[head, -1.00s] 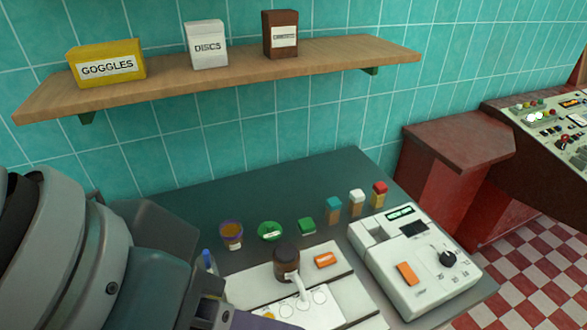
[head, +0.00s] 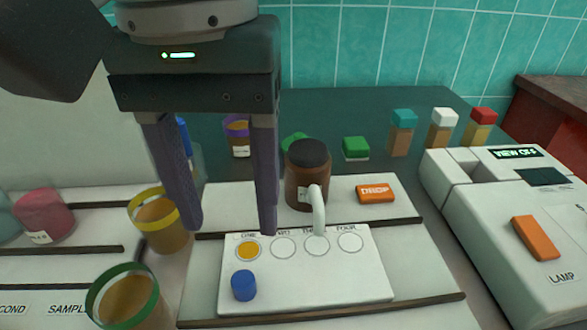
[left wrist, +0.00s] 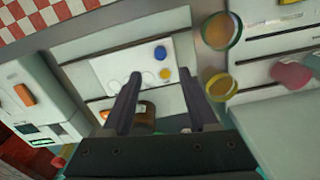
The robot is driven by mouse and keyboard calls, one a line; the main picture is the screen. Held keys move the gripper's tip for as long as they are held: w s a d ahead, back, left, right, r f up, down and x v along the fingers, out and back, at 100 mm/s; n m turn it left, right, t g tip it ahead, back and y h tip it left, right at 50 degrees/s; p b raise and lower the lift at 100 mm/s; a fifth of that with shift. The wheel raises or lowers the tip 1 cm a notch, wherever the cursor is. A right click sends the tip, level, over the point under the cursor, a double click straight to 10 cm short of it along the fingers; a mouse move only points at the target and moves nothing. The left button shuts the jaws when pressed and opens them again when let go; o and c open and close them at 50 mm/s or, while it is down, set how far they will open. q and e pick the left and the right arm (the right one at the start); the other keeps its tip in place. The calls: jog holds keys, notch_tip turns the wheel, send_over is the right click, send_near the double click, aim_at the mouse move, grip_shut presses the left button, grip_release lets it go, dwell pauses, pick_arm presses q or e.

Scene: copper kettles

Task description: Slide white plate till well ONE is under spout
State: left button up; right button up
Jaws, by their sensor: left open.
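The white plate (head: 300,282) lies on the bench unit with a row of round wells marked ONE to FOUR. Well ONE (head: 248,251), at the left, is orange; the others look white. A blue knob (head: 244,286) stands on the plate's left part. The pale spout (head: 319,212) curves down from a brown bottle (head: 307,178) over well THREE. My left gripper (head: 231,231) is open and points down, its right finger in front of the plate's back left corner. The left wrist view shows the plate (left wrist: 110,66) beyond the open fingers (left wrist: 157,76).
An orange DROP button (head: 375,193) sits right of the bottle. Yellow-rimmed (head: 160,222) and green-rimmed (head: 126,297) cups stand left of the plate. A white instrument (head: 480,235) is at the right. Capped vials (head: 402,132) and a green block (head: 356,148) stand behind.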

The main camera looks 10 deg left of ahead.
aim_at(243, 279)
pick_arm(q)
notch_tip(243, 279, down, 10)
jog(key=shift+r+b, duration=0.25)
jog(key=shift+b, duration=0.65)
grip_shut()
jog(key=shift+r, duration=0.1)
dwell(0.7)
